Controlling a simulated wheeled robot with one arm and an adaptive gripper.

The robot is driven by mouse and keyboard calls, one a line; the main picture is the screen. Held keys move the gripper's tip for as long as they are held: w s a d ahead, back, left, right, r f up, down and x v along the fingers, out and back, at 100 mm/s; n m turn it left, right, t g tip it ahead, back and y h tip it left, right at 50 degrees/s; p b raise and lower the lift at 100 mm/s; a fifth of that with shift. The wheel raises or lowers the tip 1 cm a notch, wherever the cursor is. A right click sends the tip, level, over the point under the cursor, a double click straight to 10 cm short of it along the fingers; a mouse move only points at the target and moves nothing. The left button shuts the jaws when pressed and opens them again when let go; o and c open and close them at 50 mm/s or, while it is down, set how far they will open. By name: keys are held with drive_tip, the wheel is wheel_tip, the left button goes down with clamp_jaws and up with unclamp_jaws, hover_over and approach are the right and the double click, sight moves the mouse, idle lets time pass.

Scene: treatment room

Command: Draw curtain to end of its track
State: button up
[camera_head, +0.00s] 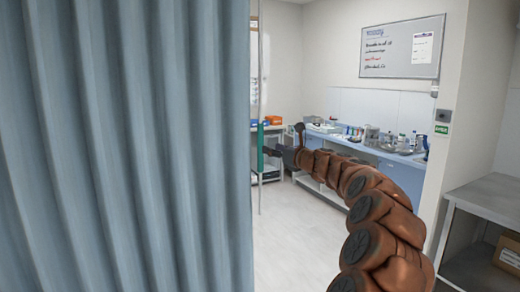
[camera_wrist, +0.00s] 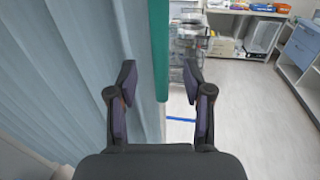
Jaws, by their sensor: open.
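The blue-grey curtain (camera_head: 125,150) fills the left of the head view, hanging in vertical folds. A thin pale rod hangs by its right edge, with a green grip (camera_head: 261,147) on it. My gripper (camera_head: 277,150) is at the end of my arm, just right of the green grip. In the wrist view the curtain (camera_wrist: 75,60) is on the left. The green grip (camera_wrist: 159,45) stands upright between the two open fingers of my gripper (camera_wrist: 160,85), touching neither visibly. The curtain's track is not in view.
A blue-fronted counter (camera_head: 375,150) with bottles and trays runs along the back right. A small shelf unit (camera_head: 270,172) stands behind the gripper. A grey metal table (camera_head: 490,195) is at the right. The pale floor (camera_head: 300,240) between is clear.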

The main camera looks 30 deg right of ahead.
sight(262, 146)
drive_tip(key=w+p, duration=0.2)
drive_tip(key=w, duration=0.5)
drive_tip(key=shift+w+a, duration=0.35)
drive_tip(key=shift+a, duration=0.1)
clamp_jaws()
idle(0.4)
drive_tip(key=shift+a, duration=0.1)
